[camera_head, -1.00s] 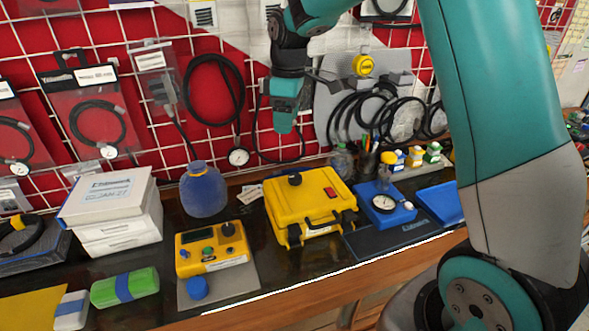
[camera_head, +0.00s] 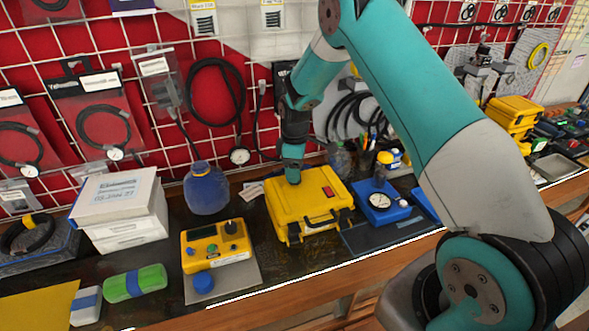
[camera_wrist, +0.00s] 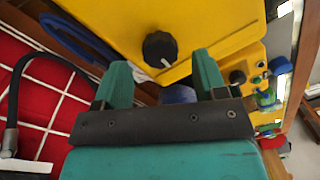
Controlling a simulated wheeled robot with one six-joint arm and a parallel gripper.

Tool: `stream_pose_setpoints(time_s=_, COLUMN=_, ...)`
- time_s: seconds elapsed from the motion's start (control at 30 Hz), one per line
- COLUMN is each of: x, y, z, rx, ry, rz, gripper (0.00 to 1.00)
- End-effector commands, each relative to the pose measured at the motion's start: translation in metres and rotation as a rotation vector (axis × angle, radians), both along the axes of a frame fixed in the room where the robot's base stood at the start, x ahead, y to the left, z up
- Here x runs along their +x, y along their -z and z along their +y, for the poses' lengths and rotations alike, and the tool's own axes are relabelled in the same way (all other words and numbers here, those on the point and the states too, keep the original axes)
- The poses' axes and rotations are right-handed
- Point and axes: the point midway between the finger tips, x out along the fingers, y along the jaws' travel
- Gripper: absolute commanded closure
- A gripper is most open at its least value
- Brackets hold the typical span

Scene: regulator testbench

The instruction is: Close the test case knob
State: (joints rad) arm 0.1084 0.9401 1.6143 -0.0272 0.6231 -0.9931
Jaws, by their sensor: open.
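The yellow test case (camera_head: 318,200) stands closed on the bench, with a red switch on its lid. My gripper (camera_head: 292,176) is right above the back left part of the lid and mostly hides the knob there. In the wrist view the black round knob (camera_wrist: 160,48), with a white pointer line, sits on the yellow case (camera_wrist: 215,22). My gripper (camera_wrist: 160,72) is open there, its two green fingers spread apart. The knob shows between and just beyond the fingertips, with no visible contact.
A yellow tester (camera_head: 215,245) with knobs stands left of the case, and a blue bottle (camera_head: 206,190) behind it. A blue gauge block (camera_head: 380,202) is to the right. White boxes (camera_head: 118,212) stand at left. Cables hang on the red grid wall behind my arm.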

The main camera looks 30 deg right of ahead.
Motion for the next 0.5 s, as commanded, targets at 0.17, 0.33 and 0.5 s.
stream_pose_setpoints(time_s=0.17, x=0.0, y=0.019, z=0.001, rx=0.0, ry=0.0, rz=0.001, gripper=0.35)
stream_pose_setpoints(time_s=0.33, x=0.0, y=0.026, z=0.001, rx=0.0, ry=0.0, rz=-0.001, gripper=0.35)
stream_pose_setpoints(time_s=0.5, x=0.0, y=0.026, z=0.001, rx=0.0, ry=0.0, rz=-0.001, gripper=0.35)
